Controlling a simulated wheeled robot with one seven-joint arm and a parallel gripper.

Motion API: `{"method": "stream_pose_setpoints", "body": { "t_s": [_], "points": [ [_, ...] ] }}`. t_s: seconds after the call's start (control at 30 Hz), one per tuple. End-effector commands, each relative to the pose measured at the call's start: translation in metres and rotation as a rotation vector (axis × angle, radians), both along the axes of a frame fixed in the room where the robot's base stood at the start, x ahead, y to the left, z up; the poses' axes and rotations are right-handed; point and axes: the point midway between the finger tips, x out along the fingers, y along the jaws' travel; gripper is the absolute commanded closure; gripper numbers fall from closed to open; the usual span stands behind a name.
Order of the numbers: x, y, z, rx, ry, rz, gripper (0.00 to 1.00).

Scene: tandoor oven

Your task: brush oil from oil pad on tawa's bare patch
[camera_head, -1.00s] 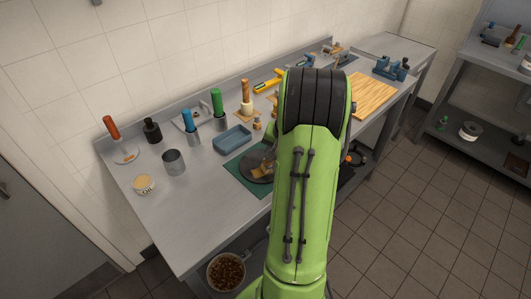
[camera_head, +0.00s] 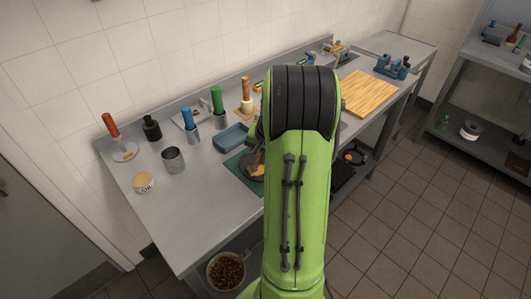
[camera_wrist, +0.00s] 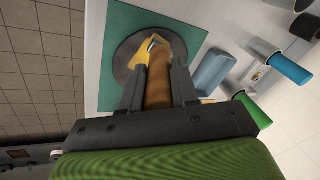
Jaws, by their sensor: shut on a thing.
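My gripper (camera_wrist: 158,82) is shut on the brown wooden handle of a brush (camera_wrist: 159,72). The brush's metal collar points at the dark round tawa (camera_wrist: 125,58), over a yellowish-tan piece (camera_wrist: 139,53) on it. Whether the bristles touch the tawa cannot be told. The tawa lies on a green mat (camera_wrist: 111,82). In the head view the tawa (camera_head: 249,170) is partly behind my arm, which hides my gripper there. The oil pad (camera_head: 142,180) is a tan disc in a round tin labelled Oil, at the counter's front left.
A blue tray (camera_head: 231,138) stands behind the mat. Blue-handled (camera_head: 187,118) and green-handled (camera_head: 216,98) tools stand in holders. A metal cup (camera_head: 173,160) stands near the tin. A wooden board (camera_head: 368,93) lies to the right.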

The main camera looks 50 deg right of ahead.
Motion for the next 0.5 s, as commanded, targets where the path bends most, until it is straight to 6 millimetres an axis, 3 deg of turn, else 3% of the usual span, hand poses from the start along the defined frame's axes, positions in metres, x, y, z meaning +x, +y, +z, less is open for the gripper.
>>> {"method": "stream_pose_setpoints", "body": {
  "t_s": [0.5],
  "points": [
    [-0.0023, -0.0046, -0.0009, 0.0, 0.001, -0.002, 1.0]
  ]
}}
